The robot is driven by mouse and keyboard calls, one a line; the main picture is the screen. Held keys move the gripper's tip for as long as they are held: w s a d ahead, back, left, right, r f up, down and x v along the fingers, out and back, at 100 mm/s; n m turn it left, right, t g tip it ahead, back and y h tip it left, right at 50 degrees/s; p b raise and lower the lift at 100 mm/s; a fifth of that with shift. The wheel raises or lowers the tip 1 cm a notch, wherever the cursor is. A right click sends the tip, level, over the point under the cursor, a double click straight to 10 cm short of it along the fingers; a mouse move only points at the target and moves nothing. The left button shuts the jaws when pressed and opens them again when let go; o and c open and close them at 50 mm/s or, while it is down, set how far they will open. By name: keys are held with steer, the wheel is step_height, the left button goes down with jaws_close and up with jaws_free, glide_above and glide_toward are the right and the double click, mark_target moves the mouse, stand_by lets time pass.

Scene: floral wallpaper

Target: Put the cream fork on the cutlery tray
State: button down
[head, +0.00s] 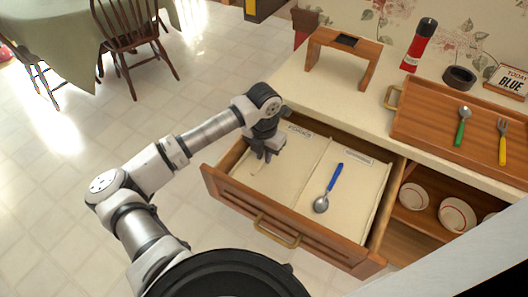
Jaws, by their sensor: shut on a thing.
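My gripper (264,155) reaches down into the left compartment of an open wooden drawer and is shut on the cream fork (257,171). Only a thin pale part of the fork shows below the fingers; it is hard to see against the cream drawer lining, and its tines cannot be made out. The cutlery tray (482,125) is wooden with a brass-coloured handle at its left end. It stands on the counter at the right, with a green-handled spoon (461,126) and a yellow-handled fork (502,142) on it.
The drawer (290,222) has a divider; a blue-handled spoon (328,188) lies in its right compartment. A wooden stand (341,53), red bottle (418,45), dark round dish (459,77) and sign (508,81) stand on the counter. Bowls (457,214) sit on a shelf below.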

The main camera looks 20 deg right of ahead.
steer(key=shift+f+b, duration=0.2)
steer(key=shift+b, duration=0.1)
steer(key=c, duration=1.4)
jaws_free()
steer(key=shift+r, duration=0.1)
steer(key=shift+r+p, duration=0.3)
steer(key=shift+p, duration=0.15)
steer(key=shift+r+b, duration=0.35)
steer(key=shift+b, duration=0.1)
step_height(320, 180, up, 11)
steer(key=b, duration=0.2)
steer(key=shift+b, duration=0.4)
